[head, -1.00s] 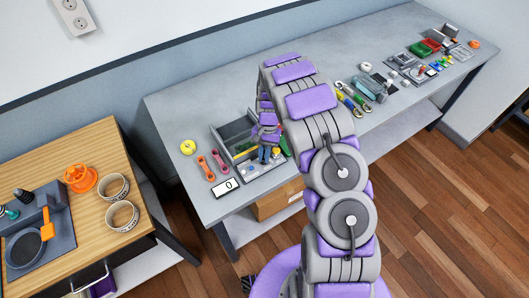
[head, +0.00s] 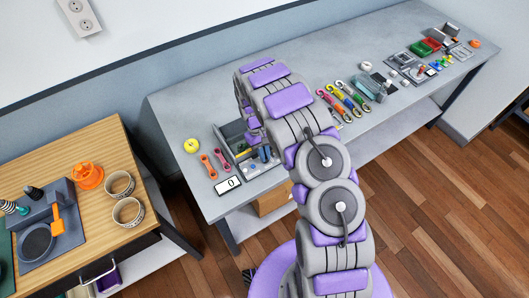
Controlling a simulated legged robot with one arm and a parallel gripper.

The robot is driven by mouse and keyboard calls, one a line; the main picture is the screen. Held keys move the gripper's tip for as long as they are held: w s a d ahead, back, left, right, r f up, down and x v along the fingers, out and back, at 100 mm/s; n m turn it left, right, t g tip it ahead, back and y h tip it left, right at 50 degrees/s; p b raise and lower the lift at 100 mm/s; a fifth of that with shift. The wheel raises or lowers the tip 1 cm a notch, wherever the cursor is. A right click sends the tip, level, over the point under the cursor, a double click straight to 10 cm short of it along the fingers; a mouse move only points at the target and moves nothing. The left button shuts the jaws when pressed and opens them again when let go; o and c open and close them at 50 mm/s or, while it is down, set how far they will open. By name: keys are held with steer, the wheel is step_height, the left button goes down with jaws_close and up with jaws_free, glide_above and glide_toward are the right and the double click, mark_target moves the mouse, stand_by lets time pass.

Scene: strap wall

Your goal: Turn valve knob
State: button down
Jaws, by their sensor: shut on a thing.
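A grey open box (head: 225,139) with small fittings stands on the near left part of the grey bench. My gripper (head: 264,154) is at the right part of this box, small in the head view and partly covered by my arm. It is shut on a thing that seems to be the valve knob. The knob itself is hidden by the gripper and arm, so its shape and how far it is turned cannot be seen. A small blue round part (head: 253,167) shows at the front of the box.
Several coloured hooked straps (head: 343,98) lie right of my arm. A wooden table (head: 95,150) stands at left.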

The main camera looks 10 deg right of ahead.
steer(key=shift+w+r+n, duration=0.1)
steer(key=shift+w+n, duration=0.1)
steer(key=shift+n, duration=0.1)
steer(key=c, duration=1.3)
jaws_free()
steer(key=shift+o, duration=0.6)
steer(key=shift+s, duration=0.1)
steer(key=p+v, duration=0.1)
steer(key=v, duration=1.6)
steer(key=shift+a, duration=0.35)
steer(key=shift+r, duration=0.1)
